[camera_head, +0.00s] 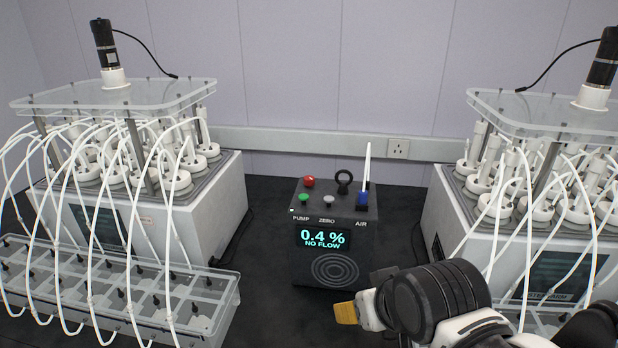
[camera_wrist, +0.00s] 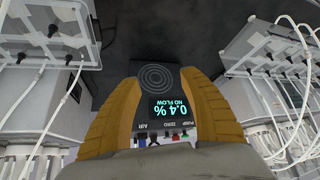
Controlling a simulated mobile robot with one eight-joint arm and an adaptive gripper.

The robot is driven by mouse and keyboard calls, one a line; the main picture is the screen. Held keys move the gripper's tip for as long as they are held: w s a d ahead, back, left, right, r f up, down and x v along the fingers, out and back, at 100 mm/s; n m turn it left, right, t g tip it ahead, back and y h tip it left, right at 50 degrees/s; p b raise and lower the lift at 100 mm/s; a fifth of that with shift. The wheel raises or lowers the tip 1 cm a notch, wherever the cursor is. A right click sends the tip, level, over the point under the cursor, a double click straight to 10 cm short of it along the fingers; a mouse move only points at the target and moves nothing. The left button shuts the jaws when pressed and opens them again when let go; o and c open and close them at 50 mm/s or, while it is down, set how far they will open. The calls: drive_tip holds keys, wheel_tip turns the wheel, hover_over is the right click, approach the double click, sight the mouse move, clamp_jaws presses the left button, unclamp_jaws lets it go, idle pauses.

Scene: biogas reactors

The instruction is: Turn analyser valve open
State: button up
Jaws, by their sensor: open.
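The analyser (camera_head: 337,238) is a black box in the middle of the bench. Its screen reads 0.4 % and NO FLOW. On its top right, by the label AIR, sits a small blue part (camera_head: 361,203) with a thin white piece standing upright from it; I cannot tell whether this is the valve's lever or a tube. My gripper (camera_head: 346,313) is in front of the analyser at lower right, apart from it. In the wrist view my gripper (camera_wrist: 159,82) has its yellow fingers spread and empty, with the analyser (camera_wrist: 158,78) seen between them.
A red button (camera_head: 309,182), green button (camera_head: 304,198), grey button (camera_head: 328,198) and black ring (camera_head: 343,180) are on the analyser's top. Reactor units stand left (camera_head: 190,225) and right (camera_head: 430,215) with many white tubes. A clear-topped tube rack (camera_head: 215,290) is front left.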

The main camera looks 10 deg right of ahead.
drive_tip(key=w+r+n+g+p, duration=0.3)
drive_tip(key=w+r+n+p, duration=0.3)
drive_tip(key=w+r+p, duration=0.85)
drive_tip(key=n+g+p, duration=0.4)
drive_tip(key=n+p, duration=0.4)
hover_over(309, 177)
wheel_tip(309, 177, down, 10)
drive_tip(key=shift+f+b, duration=0.1)
drive_tip(key=shift+b, duration=0.2)
drive_tip(key=shift+m, duration=0.3)
clamp_jaws()
